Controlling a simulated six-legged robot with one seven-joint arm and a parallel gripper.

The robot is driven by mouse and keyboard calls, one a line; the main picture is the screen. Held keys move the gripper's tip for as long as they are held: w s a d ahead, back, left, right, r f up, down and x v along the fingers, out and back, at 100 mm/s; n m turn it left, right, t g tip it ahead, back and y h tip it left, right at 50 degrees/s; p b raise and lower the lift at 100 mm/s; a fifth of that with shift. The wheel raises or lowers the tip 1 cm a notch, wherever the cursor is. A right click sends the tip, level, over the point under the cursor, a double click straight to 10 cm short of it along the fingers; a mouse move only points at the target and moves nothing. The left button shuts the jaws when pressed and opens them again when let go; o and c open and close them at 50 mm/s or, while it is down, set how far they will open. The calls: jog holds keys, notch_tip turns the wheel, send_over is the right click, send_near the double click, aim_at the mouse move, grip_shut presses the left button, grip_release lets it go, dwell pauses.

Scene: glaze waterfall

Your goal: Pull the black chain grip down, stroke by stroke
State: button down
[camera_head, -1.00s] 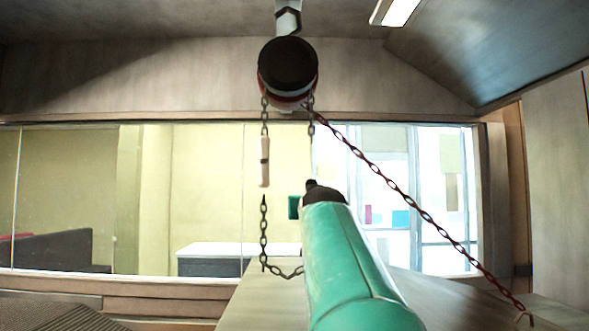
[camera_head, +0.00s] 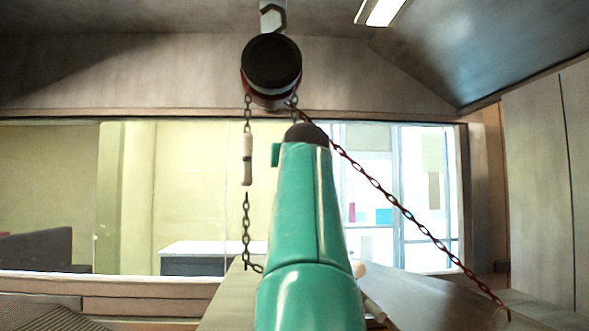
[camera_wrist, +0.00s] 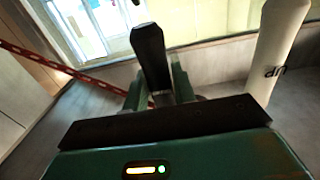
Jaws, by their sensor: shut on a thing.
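The black chain grip (camera_wrist: 150,55) stands between the two green fingers of my gripper (camera_wrist: 158,88) in the wrist view. My gripper is shut on it. A pale grip (camera_wrist: 280,48) with "UP" lettering hangs to the right, apart from my gripper. In the head view this pale grip (camera_head: 247,158) hangs on the left chain run below the dark round hoist (camera_head: 271,70). My green arm hides the black grip and most of my gripper there; the lower chain loop (camera_head: 246,232) is partly covered.
A red chain (camera_head: 400,205) slants from the hoist down to the lower right. A long window with a ledge (camera_head: 110,290) lies behind, and a lamp (camera_head: 380,10) is on the ceiling. The space left of the hanging chain looks clear.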

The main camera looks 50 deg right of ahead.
jog(key=shift+f, duration=2.3)
jog(key=shift+r, duration=2.25)
jog(key=c, duration=1.1)
grip_release()
jog(key=shift+w+d, duration=0.15)
jog(key=shift+o, duration=0.5)
jog(key=v, duration=0.9)
jog(key=shift+s, duration=0.2)
